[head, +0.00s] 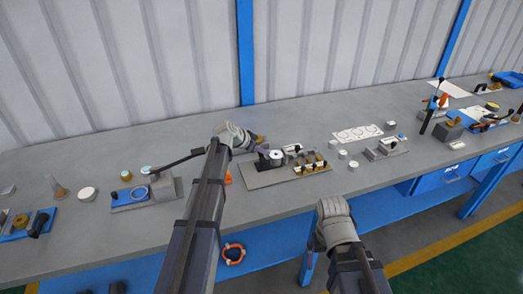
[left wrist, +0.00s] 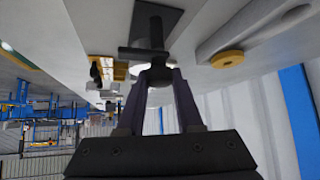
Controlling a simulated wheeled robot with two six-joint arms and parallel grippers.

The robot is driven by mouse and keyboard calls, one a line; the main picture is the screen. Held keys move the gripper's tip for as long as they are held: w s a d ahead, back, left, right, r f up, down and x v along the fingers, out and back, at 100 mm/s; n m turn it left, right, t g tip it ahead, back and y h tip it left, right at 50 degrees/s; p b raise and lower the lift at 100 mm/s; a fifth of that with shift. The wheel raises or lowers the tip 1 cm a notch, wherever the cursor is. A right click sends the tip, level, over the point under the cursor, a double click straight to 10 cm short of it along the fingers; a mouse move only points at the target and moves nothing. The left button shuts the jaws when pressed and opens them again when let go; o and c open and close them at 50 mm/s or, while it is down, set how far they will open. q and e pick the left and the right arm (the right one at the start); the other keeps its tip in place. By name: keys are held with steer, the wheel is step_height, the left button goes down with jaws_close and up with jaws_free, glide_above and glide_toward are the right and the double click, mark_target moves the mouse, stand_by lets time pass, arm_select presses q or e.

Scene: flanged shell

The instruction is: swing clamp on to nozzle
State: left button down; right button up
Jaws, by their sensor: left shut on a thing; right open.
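My left gripper (left wrist: 160,78) is shut on a dark rounded piece at the end of a black post (left wrist: 155,32) with a black crossbar. This piece appears to be part of the clamp, but I cannot tell exactly which part. In the head view, my left gripper (head: 256,143) is at the back left of a grey fixture plate (head: 265,178). The plate carries a black round part with a pale top (head: 276,155), and brass pieces (head: 308,163) stand at its right. I cannot tell which part is the nozzle. My right gripper (head: 328,210) is open and empty in front of the bench; its fingertips are hard to see.
A blue-based fixture with a long black lever (head: 145,191) stands left on the grey bench (head: 105,150). A white sheet with circles (head: 357,132), small white cylinders (head: 353,165) and another grey fixture (head: 386,149) lie to the right. The corrugated wall is behind.

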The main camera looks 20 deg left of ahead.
arm_select(q)
steer(key=n+t+y, duration=0.1)
steer(key=n+y, duration=0.1)
steer(key=n, duration=0.1)
steer(key=shift+s+d, duration=0.1)
steer(key=shift+d, duration=0.05)
steer(key=n+y, duration=0.5)
steer(key=n, duration=0.1)
steer(key=n+y, duration=0.1)
steer(key=n+g+y, duration=0.1)
steer(key=n, duration=0.1)
steer(key=n+y, duration=0.1)
steer(key=n, duration=0.1)
steer(key=shift+w+g+y, duration=0.25)
steer(key=shift+g+y, duration=0.15)
steer(key=shift+s+n+g+y, duration=0.15)
steer(key=shift+n+g+y, duration=0.7)
steer(key=shift+n, duration=1.05)
steer(key=c, duration=0.6)
jaws_free()
steer(key=shift+o, duration=0.2)
steer(key=shift+r, duration=0.1)
